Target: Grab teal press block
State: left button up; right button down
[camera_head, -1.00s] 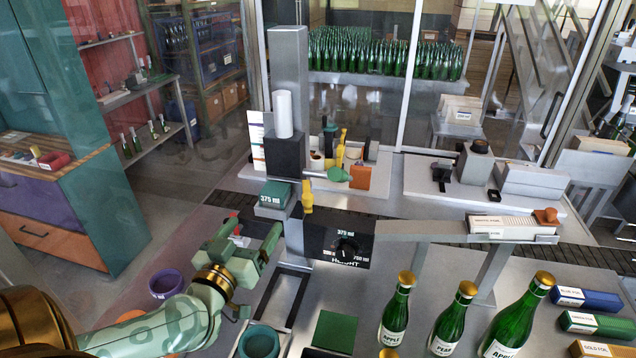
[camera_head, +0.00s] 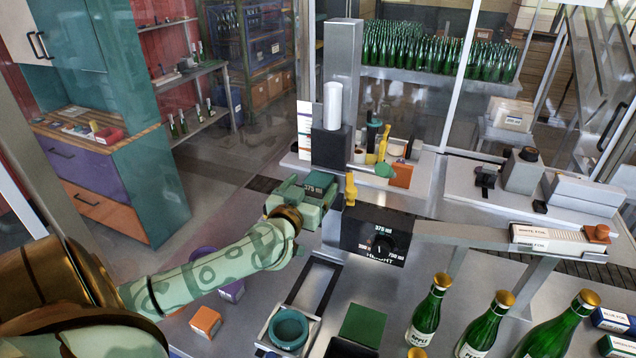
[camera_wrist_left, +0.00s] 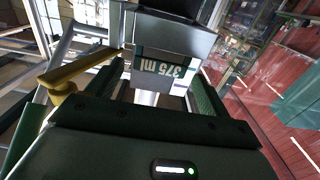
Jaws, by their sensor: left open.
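The teal press block (camera_head: 319,179), marked "375 ml", sits at the front of the press below the grey column (camera_head: 341,70). My left gripper (camera_head: 309,190) is open and reaches the block from the front left. In the left wrist view the block (camera_wrist_left: 160,67) shows upside down between the two open fingers (camera_wrist_left: 155,84), at their far end. Its front label faces the camera. I cannot tell whether either finger touches it. My gripper and hand hide part of the block in the head view. My right gripper is not in view.
A yellow lever (camera_head: 351,188) and the black height dial box (camera_head: 380,236) stand just right of my gripper. A teal ring (camera_head: 288,329), a green block (camera_head: 361,325) and an orange block (camera_head: 206,321) are nearer. Green bottles (camera_head: 431,310) stand at the front right.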

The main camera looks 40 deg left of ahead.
aim_at(323, 172)
pick_arm(q)
jog(key=x, duration=0.4)
jog(key=shift+w+f, duration=0.25)
jog(key=shift+w, duration=0.05)
jog(key=shift+s, duration=0.1)
jog(key=c, duration=1.1)
jog(key=shift+r, duration=0.1)
